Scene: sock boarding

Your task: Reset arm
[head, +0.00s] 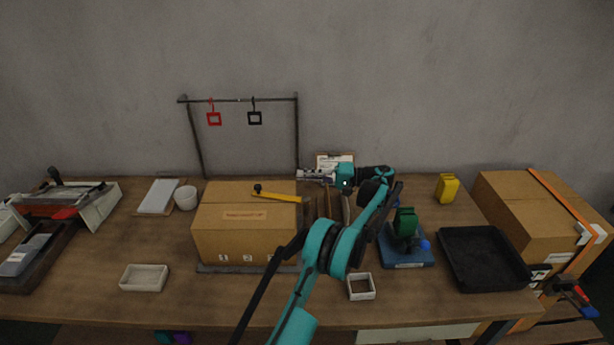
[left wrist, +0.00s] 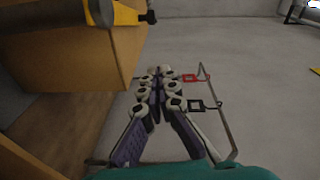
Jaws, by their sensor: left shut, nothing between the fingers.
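My left arm comes up from the bottom middle in the head view, and its gripper (head: 302,174) is held above the back of the table, just right of the cardboard box. The gripper points left. In the left wrist view its fingers (left wrist: 158,75) are together and empty, with the grey wall and rack beyond them. My right gripper is not in view. No sock can be made out in either view.
A closed cardboard box (head: 228,240) with a yellow-handled tool (head: 280,197) on it stands mid-table. Behind it is a rack (head: 297,135) with a red and a black hanging frame. A black tray (head: 485,262) and blue-based device (head: 407,258) stand right. The front table strip is mostly clear.

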